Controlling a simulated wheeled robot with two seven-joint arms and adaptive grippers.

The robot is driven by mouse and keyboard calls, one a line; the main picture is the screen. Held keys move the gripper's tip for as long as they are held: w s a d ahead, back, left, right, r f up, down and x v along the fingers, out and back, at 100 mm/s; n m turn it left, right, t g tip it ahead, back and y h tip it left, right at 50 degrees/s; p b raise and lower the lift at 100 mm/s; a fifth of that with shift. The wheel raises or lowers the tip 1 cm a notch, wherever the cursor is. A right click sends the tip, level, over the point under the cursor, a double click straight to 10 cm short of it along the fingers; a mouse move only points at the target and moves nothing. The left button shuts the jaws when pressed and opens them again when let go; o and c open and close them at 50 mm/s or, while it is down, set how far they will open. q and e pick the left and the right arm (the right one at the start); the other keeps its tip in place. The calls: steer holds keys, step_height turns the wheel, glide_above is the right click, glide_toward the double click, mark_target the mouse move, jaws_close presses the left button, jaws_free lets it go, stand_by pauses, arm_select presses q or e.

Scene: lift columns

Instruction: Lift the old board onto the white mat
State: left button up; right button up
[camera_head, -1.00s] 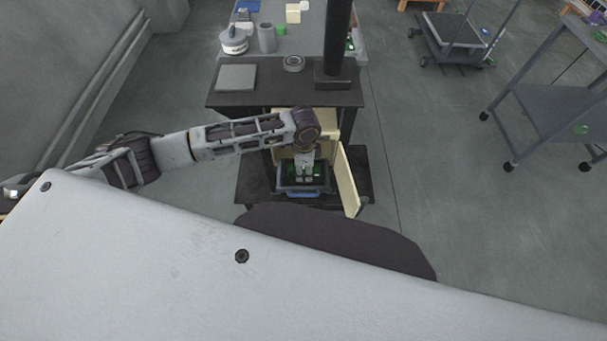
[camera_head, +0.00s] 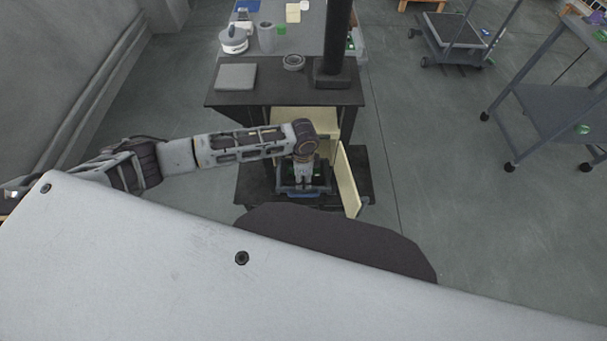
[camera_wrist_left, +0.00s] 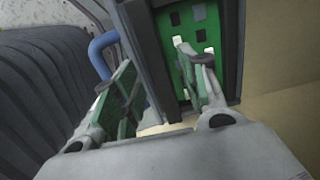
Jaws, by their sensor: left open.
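A green board (camera_wrist_left: 195,45) with square cutouts sits in a dark frame in the left wrist view. In the head view a little green shows in the dark holder (camera_head: 287,189) low at the open cabinet, mostly hidden by my arm. My left gripper (camera_head: 303,186) points down at this holder. In the left wrist view its fingers (camera_wrist_left: 168,88) are apart, close to the board; I cannot tell whether they touch it. A light grey square mat (camera_head: 236,77) lies on the left of the dark top. My right gripper is out of view.
The cream cabinet door (camera_head: 348,180) stands open to the right of my gripper. A black column (camera_head: 335,45) and a grey ring (camera_head: 293,62) stand on the dark top. A blue handle (camera_wrist_left: 101,55) is near the left finger.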

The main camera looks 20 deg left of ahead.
arm_select(q)
steer(key=c, duration=0.8)
jaws_close()
steer(key=shift+r, duration=0.25)
step_height(320, 180, up, 8)
steer(key=shift+r+p, duration=0.15)
steer(key=shift+p, duration=0.55)
steer(key=shift+r, duration=0.65)
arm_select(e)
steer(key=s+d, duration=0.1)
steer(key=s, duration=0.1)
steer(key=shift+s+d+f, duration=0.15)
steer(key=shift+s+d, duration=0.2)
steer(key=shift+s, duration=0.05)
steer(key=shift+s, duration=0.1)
